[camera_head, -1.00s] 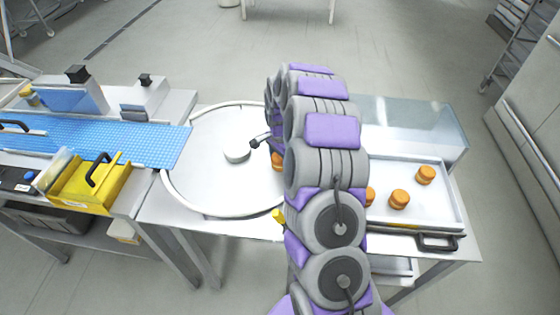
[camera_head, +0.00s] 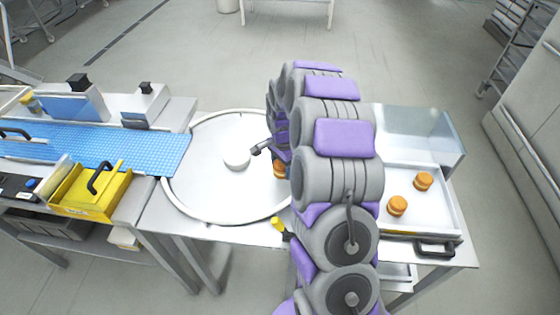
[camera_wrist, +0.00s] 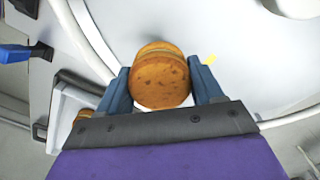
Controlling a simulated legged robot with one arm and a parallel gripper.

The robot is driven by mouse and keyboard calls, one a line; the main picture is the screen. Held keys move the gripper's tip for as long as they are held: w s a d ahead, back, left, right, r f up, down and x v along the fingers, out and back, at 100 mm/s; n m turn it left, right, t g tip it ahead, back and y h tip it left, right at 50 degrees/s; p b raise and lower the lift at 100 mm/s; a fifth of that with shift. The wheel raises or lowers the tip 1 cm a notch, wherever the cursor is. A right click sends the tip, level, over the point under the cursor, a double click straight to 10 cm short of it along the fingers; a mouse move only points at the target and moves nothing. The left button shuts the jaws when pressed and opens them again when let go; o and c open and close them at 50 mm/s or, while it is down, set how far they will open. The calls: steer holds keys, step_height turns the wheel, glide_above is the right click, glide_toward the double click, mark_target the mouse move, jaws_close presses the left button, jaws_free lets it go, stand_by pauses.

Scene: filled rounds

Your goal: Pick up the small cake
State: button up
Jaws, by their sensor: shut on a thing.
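A small round golden-brown cake (camera_wrist: 160,80) with a pale middle band sits between the two blue fingers of my gripper (camera_wrist: 160,88) in the wrist view. My gripper is shut on it, with a finger at each side. In the head view, part of this cake (camera_head: 279,170) shows beside my arm, over the right part of the white round turntable (camera_head: 210,190). My arm hides most of the gripper there. Two more cakes (camera_head: 398,206) (camera_head: 423,181) stand on the white tray (camera_head: 437,213) at the right.
A white disc (camera_head: 237,159) stands at the turntable's middle. A blue conveyor belt (camera_head: 140,150) and a yellow bin (camera_head: 92,193) are at the left. A clear cover (camera_head: 420,135) stands behind the tray. The turntable's left part is clear.

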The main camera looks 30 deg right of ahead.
steer(key=s+a+r+p, duration=0.1)
steer(key=s+a, duration=0.1)
steer(key=s, duration=1)
steer(key=shift+a+r+p, duration=0.15)
steer(key=shift+a+p, duration=0.05)
steer(key=shift+p, duration=0.15)
